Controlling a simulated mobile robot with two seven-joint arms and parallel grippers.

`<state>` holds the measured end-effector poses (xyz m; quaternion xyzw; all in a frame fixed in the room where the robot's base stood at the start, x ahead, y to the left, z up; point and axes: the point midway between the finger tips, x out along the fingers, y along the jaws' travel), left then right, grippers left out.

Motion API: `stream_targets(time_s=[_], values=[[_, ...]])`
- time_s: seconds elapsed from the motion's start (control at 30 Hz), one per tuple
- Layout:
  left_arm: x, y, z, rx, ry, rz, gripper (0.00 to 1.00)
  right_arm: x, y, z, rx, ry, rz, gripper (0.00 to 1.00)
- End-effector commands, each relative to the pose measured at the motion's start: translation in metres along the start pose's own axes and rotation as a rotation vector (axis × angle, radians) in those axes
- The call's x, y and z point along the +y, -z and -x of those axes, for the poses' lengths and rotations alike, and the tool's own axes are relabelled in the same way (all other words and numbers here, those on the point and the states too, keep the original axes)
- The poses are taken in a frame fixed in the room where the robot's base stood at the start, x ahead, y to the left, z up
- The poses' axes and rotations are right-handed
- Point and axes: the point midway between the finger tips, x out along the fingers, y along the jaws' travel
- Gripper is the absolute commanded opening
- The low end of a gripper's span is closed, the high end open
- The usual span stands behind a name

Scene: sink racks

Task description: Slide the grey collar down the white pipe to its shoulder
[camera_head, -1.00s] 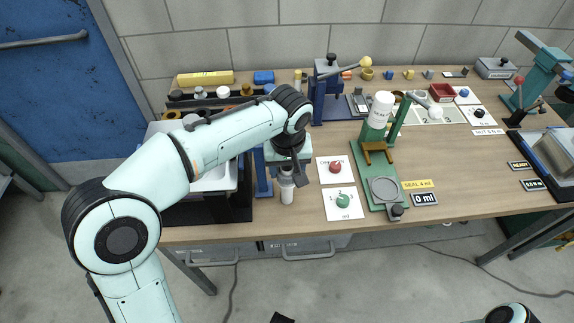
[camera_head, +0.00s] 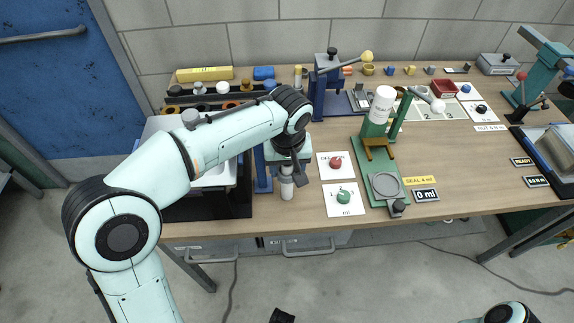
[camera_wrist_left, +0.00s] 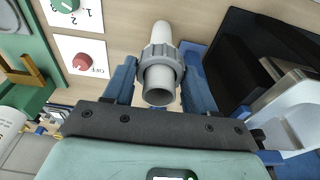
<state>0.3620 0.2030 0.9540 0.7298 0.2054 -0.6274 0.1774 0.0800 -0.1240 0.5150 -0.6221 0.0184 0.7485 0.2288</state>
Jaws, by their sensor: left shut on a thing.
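My left gripper (camera_wrist_left: 158,75) points down in the head view, over the front left part of the bench. In the left wrist view its two blue fingers are shut on the grey collar (camera_wrist_left: 160,51), one on each side. The white pipe (camera_wrist_left: 163,33) extends beyond the collar, away from the gripper. A hollow grey open end faces the wrist camera. In the head view the white pipe (camera_head: 287,191) shows below the gripper, with grey just above it. The arm hides the upper part, and I cannot make out the pipe's shoulder. My right gripper is not in view.
Right of the pipe are cards with a red knob (camera_head: 335,162) and a green knob (camera_head: 344,196). A green stand (camera_head: 377,150) with a white bottle (camera_head: 383,104) is further right. A blue press (camera_head: 328,85) stands behind, and a black tray (camera_head: 215,206) lies left.

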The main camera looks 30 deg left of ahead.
Motion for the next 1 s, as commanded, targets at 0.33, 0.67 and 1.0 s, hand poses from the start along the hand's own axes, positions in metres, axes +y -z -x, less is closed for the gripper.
stream_targets(time_s=[0.33,0.67,1.0], values=[[0.000,0.000,0.000,0.000,0.000,0.000,0.86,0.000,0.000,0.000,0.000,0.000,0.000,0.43],[0.001,0.001,0.025,0.004,-0.005,0.000,0.86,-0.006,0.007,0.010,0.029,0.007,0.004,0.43],[0.001,0.001,0.103,0.003,-0.004,-0.001,0.86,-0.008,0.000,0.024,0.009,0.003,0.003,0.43]])
